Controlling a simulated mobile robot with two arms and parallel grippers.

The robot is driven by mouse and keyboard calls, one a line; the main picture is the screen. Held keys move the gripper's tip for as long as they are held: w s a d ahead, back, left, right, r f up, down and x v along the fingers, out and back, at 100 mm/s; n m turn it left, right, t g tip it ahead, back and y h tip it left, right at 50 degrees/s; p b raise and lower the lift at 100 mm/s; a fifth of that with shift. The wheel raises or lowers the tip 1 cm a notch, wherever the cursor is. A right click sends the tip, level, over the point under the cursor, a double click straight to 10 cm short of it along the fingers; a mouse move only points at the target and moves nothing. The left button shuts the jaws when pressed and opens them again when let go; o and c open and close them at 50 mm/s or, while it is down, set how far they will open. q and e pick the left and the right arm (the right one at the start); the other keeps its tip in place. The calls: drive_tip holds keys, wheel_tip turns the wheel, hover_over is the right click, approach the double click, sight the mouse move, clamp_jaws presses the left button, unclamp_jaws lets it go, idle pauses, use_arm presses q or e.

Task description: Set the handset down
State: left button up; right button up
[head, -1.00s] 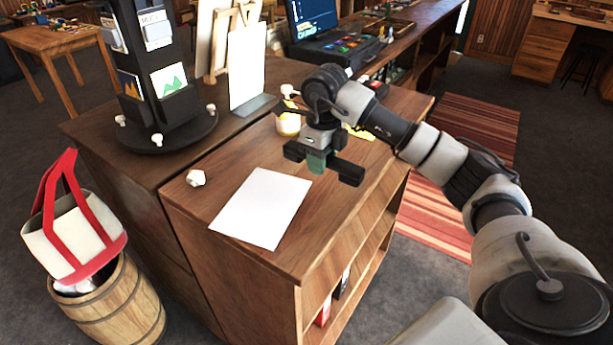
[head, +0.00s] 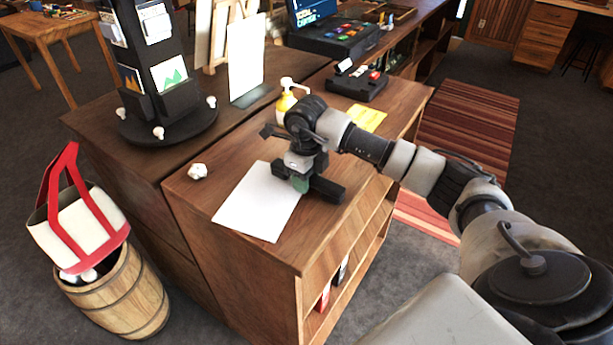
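My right gripper (head: 304,181) is low over the front counter, at the right edge of a white sheet (head: 258,203). Its dark fingers point down and away from me. A small dark green piece (head: 299,184) shows between them. I cannot tell whether this is the handset or part of the gripper, or whether it touches the counter. No other handset can be made out for certain. A black stand (head: 357,86) with small white and red items is at the back of the counter. My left gripper is not in view.
A white lump (head: 197,171) sits near the left edge. A black card rack (head: 165,100) stands further left. The counter's front right is clear.

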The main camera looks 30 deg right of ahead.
drive_tip(key=o, duration=0.4)
drive_tip(key=shift+r, duration=0.65)
wheel_tip(320, 180, up, 11)
drive_tip(key=b, duration=0.3)
